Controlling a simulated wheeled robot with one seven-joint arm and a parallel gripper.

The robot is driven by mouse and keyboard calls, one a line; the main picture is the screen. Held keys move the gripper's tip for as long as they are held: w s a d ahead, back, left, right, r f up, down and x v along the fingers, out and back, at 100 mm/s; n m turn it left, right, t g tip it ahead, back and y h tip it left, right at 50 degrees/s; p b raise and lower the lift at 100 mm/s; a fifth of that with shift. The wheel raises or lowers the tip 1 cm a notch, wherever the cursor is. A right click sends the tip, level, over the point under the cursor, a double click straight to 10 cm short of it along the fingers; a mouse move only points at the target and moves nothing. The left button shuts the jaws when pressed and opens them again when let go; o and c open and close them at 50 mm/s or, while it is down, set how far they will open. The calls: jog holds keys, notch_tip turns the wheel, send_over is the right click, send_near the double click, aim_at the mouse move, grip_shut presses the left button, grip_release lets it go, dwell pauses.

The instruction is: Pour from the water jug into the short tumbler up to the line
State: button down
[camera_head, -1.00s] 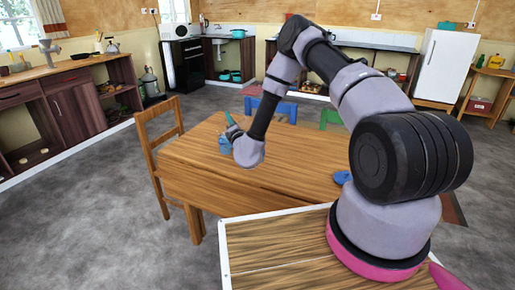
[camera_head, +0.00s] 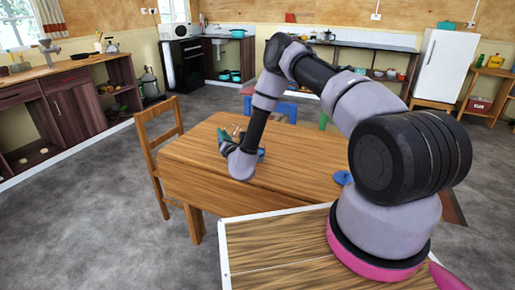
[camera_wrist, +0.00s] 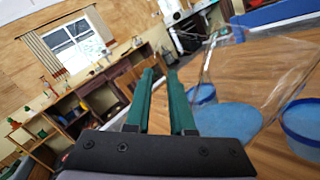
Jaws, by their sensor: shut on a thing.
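My gripper (camera_wrist: 161,75) has teal fingers, shut on what seems to be the water jug. The jug (camera_wrist: 225,119) is clear with blue water in it, close to the right of the fingers in the wrist view. Its clear walls look tilted; I cannot make out its handle or spout. Two smaller blue-filled vessels show there, one at the right edge (camera_wrist: 302,124) and one behind the jug (camera_wrist: 203,94). I cannot tell which is the short tumbler, and no line is readable. In the head view my gripper (camera_head: 222,138) is over the table, partly hidden by my wrist.
The wooden table (camera_head: 200,175) has bare top around its left and front. Another blue item (camera_head: 343,178) lies at its right, partly behind my arm. A wooden chair (camera_head: 160,135) stands at the left, and a blue chair (camera_head: 287,109) at the far side.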

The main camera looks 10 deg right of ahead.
jog(key=shift+a+f+n, duration=0.3)
jog(key=shift+a+f, duration=0.05)
jog(key=shift+a, duration=0.1)
jog(key=a+f+n, duration=0.1)
jog(key=f+n, duration=0.1)
jog(key=a+f+n+g, duration=0.1)
jog(key=a+f+n, duration=0.2)
jog(key=f+n, duration=0.1)
jog(key=shift+s+a+n+b, duration=0.15)
jog(key=shift+a+n+b, duration=0.05)
jog(key=shift+n+b, duration=0.2)
notch_tip(320, 180, up, 7)
jog(key=s+d+r+m+h, duration=0.1)
jog(key=d+r, duration=0.2)
jog(key=d, duration=0.6)
jog(key=s+d+r+m+h, duration=0.1)
jog(key=s+d+r+h, duration=0.1)
jog(key=d, duration=0.8)
jog(key=s+d+r+h, duration=0.1)
jog(key=d+r, duration=0.3)
jog(key=d, duration=0.6)
jog(key=shift+s+d+r+m, duration=0.15)
jog(key=shift+d+m, duration=0.1)
jog(key=shift+m, duration=0.15)
